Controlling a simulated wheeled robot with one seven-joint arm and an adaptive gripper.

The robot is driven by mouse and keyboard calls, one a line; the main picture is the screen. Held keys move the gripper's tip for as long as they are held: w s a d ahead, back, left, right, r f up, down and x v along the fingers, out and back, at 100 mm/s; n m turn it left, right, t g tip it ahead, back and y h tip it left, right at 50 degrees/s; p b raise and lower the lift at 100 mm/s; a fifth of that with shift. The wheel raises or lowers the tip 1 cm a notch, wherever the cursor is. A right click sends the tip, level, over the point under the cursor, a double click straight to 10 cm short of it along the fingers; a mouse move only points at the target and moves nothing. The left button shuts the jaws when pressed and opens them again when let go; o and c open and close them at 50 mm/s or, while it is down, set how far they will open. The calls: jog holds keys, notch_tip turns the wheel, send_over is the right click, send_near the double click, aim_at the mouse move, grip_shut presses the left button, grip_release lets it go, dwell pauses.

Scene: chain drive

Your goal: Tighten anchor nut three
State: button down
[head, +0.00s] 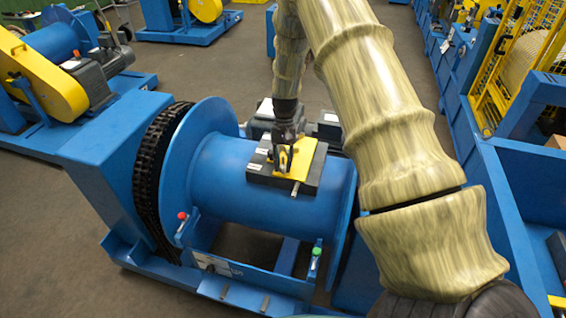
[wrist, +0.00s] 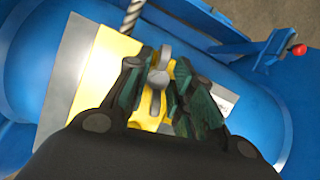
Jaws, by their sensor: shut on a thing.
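A yellow plate (head: 301,160) lies on a dark block (head: 312,183) on top of the blue drum (head: 220,180). Small white labels (head: 253,167) line the block's left side. My gripper (head: 283,158) points down onto the yellow plate. In the wrist view my gripper (wrist: 158,90) is shut on a small grey metal piece (wrist: 160,72), with yellow plate (wrist: 92,85) around it. The fingers cover much of this piece, and I cannot read which nut it is.
A red-knobbed lever (head: 182,217) and a green-knobbed lever (head: 316,252) stand at the drum's front. A black chain (head: 152,170) runs beside the left flange. Dark motor housings sit behind the drum. Blue machine frames and a yellow cage (head: 515,60) stand at right.

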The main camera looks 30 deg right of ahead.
jog(key=m+t+y, duration=0.1)
jog(key=m, duration=0.3)
jog(key=shift+m, duration=0.6)
jog(key=shift+m+t+p, duration=0.35)
jog(key=shift+m+t, duration=0.45)
jog(key=shift+m, duration=0.9)
dwell(0.4)
jog(key=c, duration=1.6)
grip_release()
jog(key=shift+o, duration=0.2)
jog(key=v, duration=1.2)
jog(key=shift+d, duration=0.25)
